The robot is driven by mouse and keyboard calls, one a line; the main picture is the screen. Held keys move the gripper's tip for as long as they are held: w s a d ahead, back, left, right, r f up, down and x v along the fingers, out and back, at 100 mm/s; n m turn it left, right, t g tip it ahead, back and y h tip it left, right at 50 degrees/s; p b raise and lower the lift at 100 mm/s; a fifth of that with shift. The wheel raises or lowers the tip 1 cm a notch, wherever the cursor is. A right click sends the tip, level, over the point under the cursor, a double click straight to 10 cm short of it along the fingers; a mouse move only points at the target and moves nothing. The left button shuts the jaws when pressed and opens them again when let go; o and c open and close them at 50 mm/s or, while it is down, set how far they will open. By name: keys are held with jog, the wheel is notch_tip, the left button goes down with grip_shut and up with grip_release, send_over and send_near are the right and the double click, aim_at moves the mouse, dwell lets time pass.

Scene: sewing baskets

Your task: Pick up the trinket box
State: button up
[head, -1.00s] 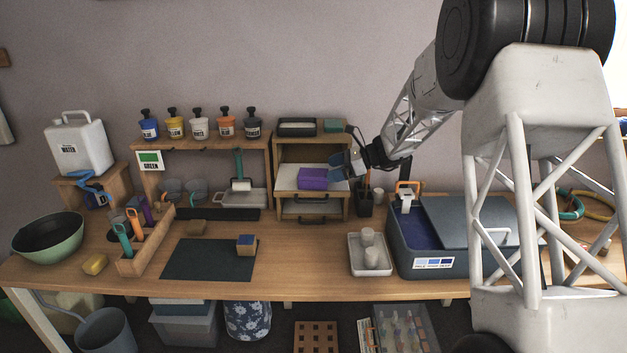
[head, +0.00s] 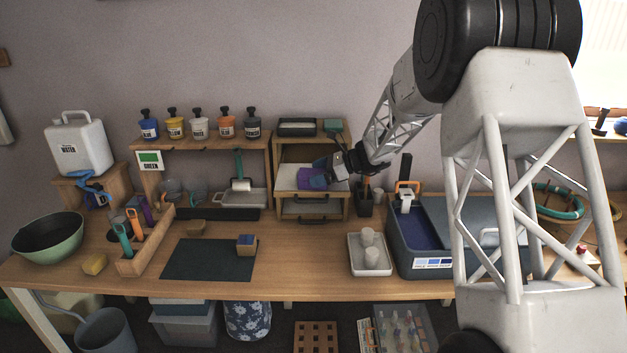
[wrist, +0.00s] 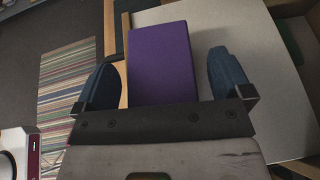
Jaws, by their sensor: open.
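The trinket box, which I take to be the purple box (head: 305,177), rests on the white surface of the small wooden shelf unit in the head view. In the wrist view the purple box (wrist: 161,62) lies between the two blue fingers of my gripper (wrist: 166,82). A gap shows on each side, wider on the right, and I see no finger touching it. In the head view my gripper (head: 321,174) is at the right side of the box and covers part of it. The near end of the box is hidden behind the gripper's dark bar in the wrist view.
The wooden shelf unit (head: 279,155) has a dark tray (head: 297,127) and a green block on top, above the box. A blue bin (head: 425,264) and a white tray with cups (head: 356,268) stand to the right. A dark mat (head: 205,262) lies at front left.

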aim_at(316, 172)
jog(key=shift+a+f, duration=0.1)
jog(key=shift+a, duration=0.2)
dwell(0.4)
jog(key=c, duration=1)
jog(key=shift+r, duration=0.2)
jog(key=shift+c, duration=0.2)
jog(key=shift+r, duration=0.55)
notch_tip(316, 172, up, 2)
jog(key=shift+r, duration=0.1)
jog(key=s+d+r, duration=0.1)
jog(key=s+d, duration=0.2)
jog(key=s, duration=1.2)
jog(key=shift+s+r, duration=0.15)
jog(key=shift+s, duration=0.15)
